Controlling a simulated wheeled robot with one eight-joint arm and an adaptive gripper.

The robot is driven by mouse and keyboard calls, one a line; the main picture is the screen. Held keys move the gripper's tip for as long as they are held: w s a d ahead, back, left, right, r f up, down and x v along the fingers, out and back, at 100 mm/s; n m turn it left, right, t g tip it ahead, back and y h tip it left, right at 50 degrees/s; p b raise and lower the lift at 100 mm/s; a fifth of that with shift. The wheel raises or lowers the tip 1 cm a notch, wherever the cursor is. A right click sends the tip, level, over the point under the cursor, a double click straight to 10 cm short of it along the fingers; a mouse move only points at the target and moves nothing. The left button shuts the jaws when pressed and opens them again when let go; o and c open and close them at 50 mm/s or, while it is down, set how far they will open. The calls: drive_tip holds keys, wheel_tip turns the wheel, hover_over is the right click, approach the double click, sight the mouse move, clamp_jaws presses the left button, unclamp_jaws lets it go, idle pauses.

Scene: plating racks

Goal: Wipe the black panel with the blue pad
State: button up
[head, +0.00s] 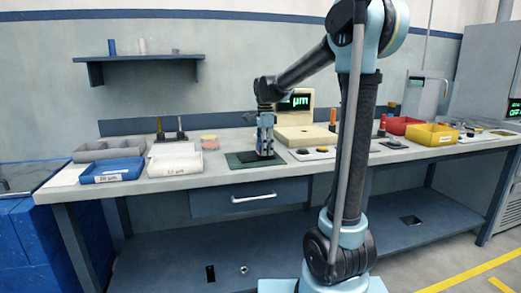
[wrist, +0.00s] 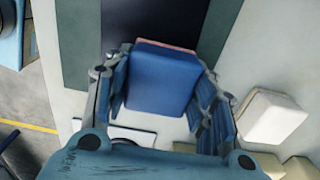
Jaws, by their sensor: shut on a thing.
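My gripper (head: 265,150) points down over the right part of the dark green mat (head: 236,165) on the bench. In the wrist view my gripper (wrist: 161,82) is shut on the blue pad (wrist: 160,78), with one finger on each side of it. The pad is a blue block with a thin pinkish edge at its far side. The black panel (wrist: 150,20) lies on the green mat (wrist: 80,40), and the pad covers part of it in the wrist view. I cannot tell whether the pad touches it. In the head view the panel (head: 251,156) shows left of my gripper.
A white bin (head: 175,165), a blue bin (head: 112,171) and a grey bin (head: 108,150) stand to the left. A beige display unit (head: 300,132) stands behind my gripper. Yellow (head: 432,135) and red (head: 400,126) bins are to the right.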

drive_tip(key=shift+w+d+r, duration=0.1)
drive_tip(key=shift+d+r, duration=0.05)
drive_tip(key=shift+d, duration=0.1)
wheel_tip(320, 180, up, 3)
drive_tip(key=shift+f, duration=0.1)
drive_tip(key=shift+r, duration=2.6)
